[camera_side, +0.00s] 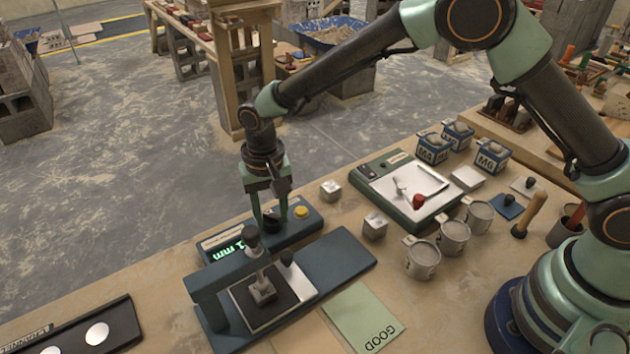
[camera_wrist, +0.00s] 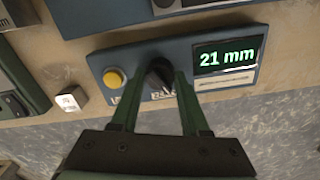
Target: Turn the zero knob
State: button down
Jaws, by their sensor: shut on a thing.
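The zero knob (camera_wrist: 158,76) is a black round knob on a blue readout box (camera_wrist: 215,42). It sits between a yellow button (camera_wrist: 113,78) and a green display reading 21 mm (camera_wrist: 228,56). My gripper (camera_wrist: 155,82) is shut on the knob, one finger on each side. In the side view my gripper (camera_side: 270,215) points down onto the knob (camera_side: 272,219) from above, and the fingers partly hide it. The yellow button (camera_side: 301,212) shows to the right of it, and the display (camera_side: 227,250) to the left.
A blue press-like stand (camera_side: 345,255) with a dark handle stands in front of the box. Metal cubes (camera_side: 331,189), mugs (camera_side: 422,260) and a green-framed tray (camera_side: 400,225) lie to the right. A green GOOD card (camera_side: 362,316) lies at the front, a black holder (camera_side: 80,330) front left.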

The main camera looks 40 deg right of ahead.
aim_at(272, 215)
jog(key=shift+n, duration=1.4)
jog(key=shift+c, duration=2)
grip_release()
notch_tip(272, 215, up, 12)
jog(key=shift+r, duration=0.15)
